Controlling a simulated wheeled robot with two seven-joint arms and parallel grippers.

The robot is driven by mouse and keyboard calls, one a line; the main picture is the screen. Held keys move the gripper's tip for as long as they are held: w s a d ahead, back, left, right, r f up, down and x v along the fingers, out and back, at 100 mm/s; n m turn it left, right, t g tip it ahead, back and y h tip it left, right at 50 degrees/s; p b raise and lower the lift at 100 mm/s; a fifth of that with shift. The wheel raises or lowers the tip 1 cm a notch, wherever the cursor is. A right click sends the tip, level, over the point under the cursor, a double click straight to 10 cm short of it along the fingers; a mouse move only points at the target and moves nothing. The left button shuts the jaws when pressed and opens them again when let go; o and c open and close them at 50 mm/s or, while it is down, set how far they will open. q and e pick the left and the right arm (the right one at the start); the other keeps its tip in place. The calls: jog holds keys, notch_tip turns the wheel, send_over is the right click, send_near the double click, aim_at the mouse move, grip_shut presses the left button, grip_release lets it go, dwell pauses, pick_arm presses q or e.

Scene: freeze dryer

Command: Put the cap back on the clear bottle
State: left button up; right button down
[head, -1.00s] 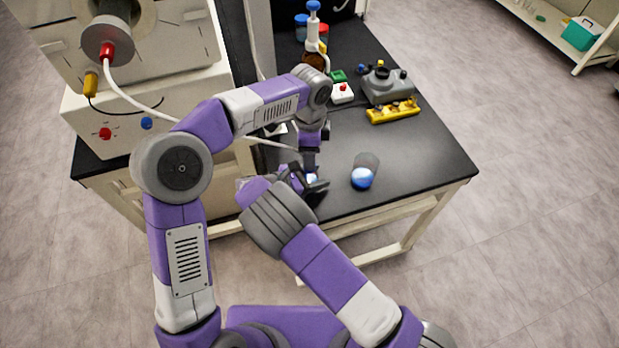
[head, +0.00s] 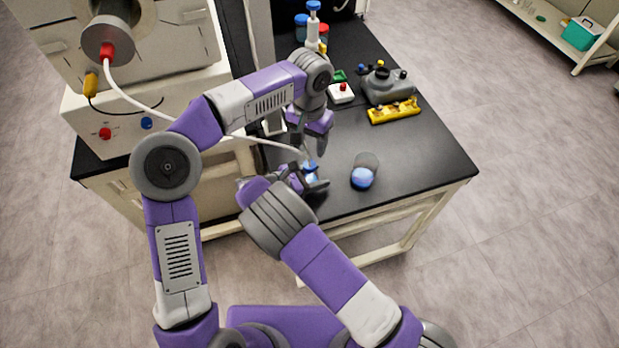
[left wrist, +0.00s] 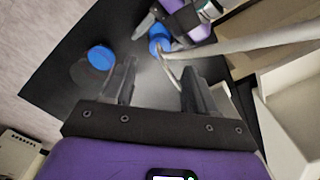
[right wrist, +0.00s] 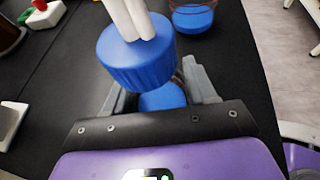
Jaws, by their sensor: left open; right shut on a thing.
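My right gripper (head: 312,184) is shut on the clear bottle, whose blue contents (right wrist: 163,97) show between the fingers in the right wrist view. The ribbed blue cap (right wrist: 137,58), with white tubes rising from it, sits over the bottle's top; it also shows in the head view (head: 310,166) and in the left wrist view (left wrist: 160,38). The cap hides the bottle's neck, so I cannot tell how firmly it is seated. My left gripper (left wrist: 157,75) is open and empty, above the cap and apart from it.
A glass vessel with blue contents (head: 362,178) stands on the black bench (head: 425,165) to the right. A white tube (head: 270,142) runs from the machine (head: 120,125) on the left. A yellow rack (head: 393,111) and grey device (head: 388,87) stand farther back.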

aim_at(310, 164)
pick_arm(q)
jog(key=shift+f, duration=4)
jog(key=shift+c, duration=0.2)
grip_shut()
jog(key=m, duration=1.1)
jog(key=shift+m, duration=0.4)
jog(key=shift+o, duration=0.9)
grip_release()
